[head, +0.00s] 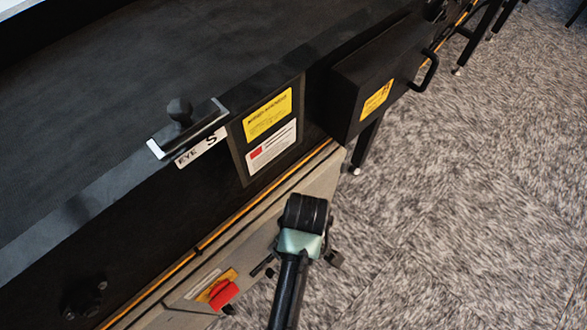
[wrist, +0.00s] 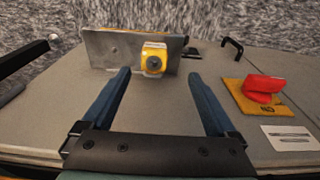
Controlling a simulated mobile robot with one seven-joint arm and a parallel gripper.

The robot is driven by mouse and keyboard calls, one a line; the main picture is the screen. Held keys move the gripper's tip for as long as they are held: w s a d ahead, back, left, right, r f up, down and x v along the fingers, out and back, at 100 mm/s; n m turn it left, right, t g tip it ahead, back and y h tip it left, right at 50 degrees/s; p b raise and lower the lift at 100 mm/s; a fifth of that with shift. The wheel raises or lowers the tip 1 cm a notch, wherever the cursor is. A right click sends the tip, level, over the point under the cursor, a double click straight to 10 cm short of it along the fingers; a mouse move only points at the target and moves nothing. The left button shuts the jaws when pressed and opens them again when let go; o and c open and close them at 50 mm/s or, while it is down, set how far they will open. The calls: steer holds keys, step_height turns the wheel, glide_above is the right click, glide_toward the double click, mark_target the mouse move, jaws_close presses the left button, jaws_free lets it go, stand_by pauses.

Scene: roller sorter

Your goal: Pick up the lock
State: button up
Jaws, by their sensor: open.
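A small yellow block with a dark round centre, which looks like the lock (wrist: 153,60), is in the upper middle of the wrist view. It sits against the face of an upright grey metal plate (wrist: 104,48). My gripper (wrist: 159,75) is open, with its two blue fingers pointing toward the plate, one on each side of the lock's line. The lock appears beyond or level with the fingertips, and nothing is held. In the head view my arm covers this spot, and I cannot make out the lock there.
A red rotary switch handle (wrist: 264,88) on a yellow plate is right of my fingers; it also shows in the head view (head: 222,293). A black handle (wrist: 232,48) stands behind it. The dark sorter (head: 100,90) fills the left; carpet (head: 470,190) lies open at right.

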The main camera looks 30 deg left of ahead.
steer(key=f+b, duration=0.1)
steer(key=f, duration=0.1)
steer(key=f+b, duration=0.2)
steer(key=f, duration=0.1)
steer(key=w+f+b, duration=0.1)
steer(key=f, duration=0.1)
steer(key=shift+w+a+f, duration=0.1)
steer(key=shift+a+f, duration=0.05)
steer(key=shift+a, duration=0.2)
jaws_close()
